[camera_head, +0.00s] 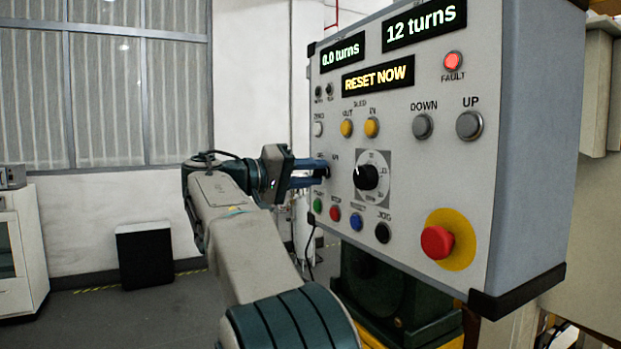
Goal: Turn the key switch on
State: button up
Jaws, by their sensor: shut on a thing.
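The control panel (400,185) fills the right half of the view. My gripper (322,173) reaches in from the left, with its fingertips at the panel's left side. It is shut on the key switch, which sits between the fingertips and is mostly hidden by them. Its turn position cannot be made out. The panel's displays are lit: "0.0 turns" (342,52), "12 turns" (424,23) and "RESET NOW" (378,76). The red FAULT lamp (453,61) glows.
A black dial (366,177) is just right of my fingertips. Green (318,205), red (335,213) and blue (356,221) buttons sit below. A red emergency stop (437,242) is at lower right. A white cabinet (20,250) and black box (145,254) stand far left.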

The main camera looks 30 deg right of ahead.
jog(key=shift+c, duration=0.2)
jog(key=o, duration=1)
jog(key=shift+a, duration=0.1)
jog(key=a, duration=1.3)
jog(key=shift+s+a+b, duration=0.15)
jog(key=shift+a+b, duration=0.15)
jog(key=shift+a, duration=0.05)
